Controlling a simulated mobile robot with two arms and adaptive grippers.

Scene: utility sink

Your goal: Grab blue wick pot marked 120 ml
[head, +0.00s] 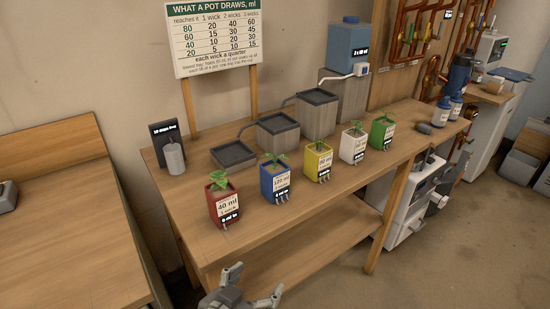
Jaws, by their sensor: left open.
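The blue pot (275,183) stands upright on the wooden bench, second from the left in a row of square pots. It holds a small green plant, and its white label seems to read 120 ml. White wicks hang at its lower front. My left gripper (254,296) is at the bottom edge of the head view, in front of the bench and well short of the blue pot. Its fingers are spread apart and nothing is between them. My right gripper is not in view.
A red pot (222,206) marked 40 ml stands left of the blue pot, and a yellow pot (318,163) stands right. White (353,146) and green (382,132) pots follow. Stepped trays (278,133) stand behind. The bench's front edge (300,221) lies between gripper and pots.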

